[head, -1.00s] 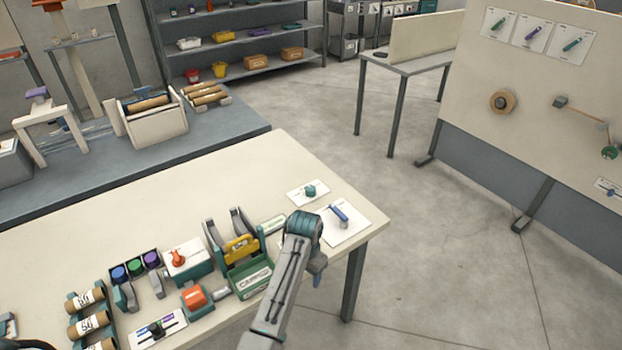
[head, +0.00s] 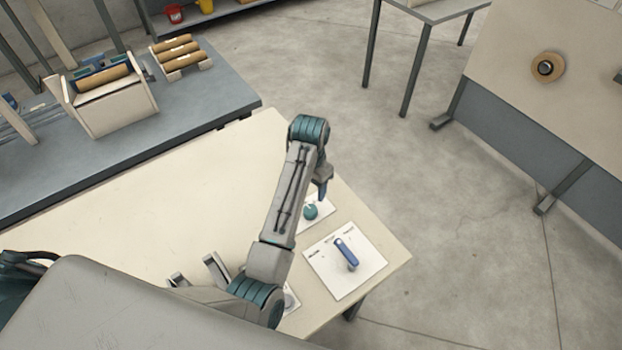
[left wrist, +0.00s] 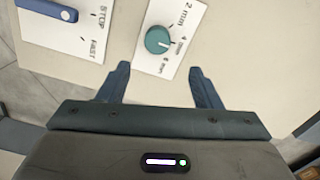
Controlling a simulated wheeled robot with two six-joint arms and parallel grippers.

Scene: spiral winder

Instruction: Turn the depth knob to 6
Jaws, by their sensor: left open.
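The teal depth knob (head: 310,212) sits on a small white card near the table's far right edge. In the left wrist view the knob (left wrist: 158,40) stands by printed marks such as "2 mm", with smaller marks to its right. A pale line on the knob points roughly toward those marks; its exact setting is hard to tell. My left gripper (head: 322,188) hangs just above and behind the knob. In the left wrist view the open gripper (left wrist: 160,70) has its fingertips apart, with the knob ahead of the gap and not between them. My right gripper is not in view.
A blue lever (head: 346,254) on a white card marked "STOP" and "FAST" lies close beside the knob card. The table's far middle (head: 200,180) is clear. A grey bench (head: 200,100) with rolls stands behind. My arm hides part of the table.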

